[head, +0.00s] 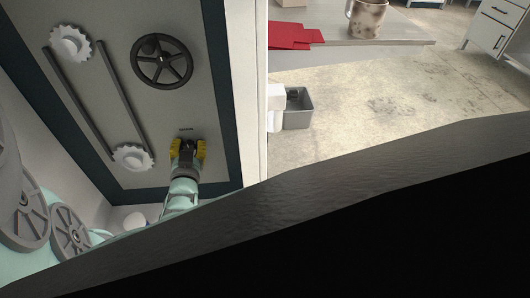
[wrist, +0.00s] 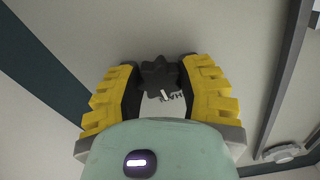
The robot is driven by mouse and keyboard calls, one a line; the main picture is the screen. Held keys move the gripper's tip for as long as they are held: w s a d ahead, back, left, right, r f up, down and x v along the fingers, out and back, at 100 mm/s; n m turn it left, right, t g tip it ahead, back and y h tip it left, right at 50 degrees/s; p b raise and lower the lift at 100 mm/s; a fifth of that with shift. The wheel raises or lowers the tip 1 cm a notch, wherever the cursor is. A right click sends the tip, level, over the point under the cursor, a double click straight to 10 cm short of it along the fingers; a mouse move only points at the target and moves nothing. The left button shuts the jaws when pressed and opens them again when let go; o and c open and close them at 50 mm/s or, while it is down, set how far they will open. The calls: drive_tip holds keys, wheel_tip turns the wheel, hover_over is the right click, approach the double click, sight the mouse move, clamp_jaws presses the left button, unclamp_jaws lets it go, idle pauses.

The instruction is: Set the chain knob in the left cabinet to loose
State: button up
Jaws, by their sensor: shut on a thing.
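The open cabinet's grey back panel (head: 95,20) has a dark blue border. The chain knob (wrist: 160,74) is dark and star-shaped, on the panel between my two yellow-padded fingers in the wrist view. My gripper (wrist: 161,82) is shut on it; in the head view my gripper (head: 187,148) is at the panel's lower right and hides most of the knob. A white mark and part of some lettering show just below the knob in the wrist view. The knob's setting cannot be read clearly.
A black spoked handwheel (head: 162,61) is above my gripper. An upper sprocket (head: 70,44) and a lower sprocket (head: 133,158) are joined by dark chain runs at the left. Grey spoked wheels (head: 71,233) are lower left. Outside, a table (head: 355,32) holds a mug (head: 367,17).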

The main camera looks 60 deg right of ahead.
drive_tip(key=shift+c, duration=0.9)
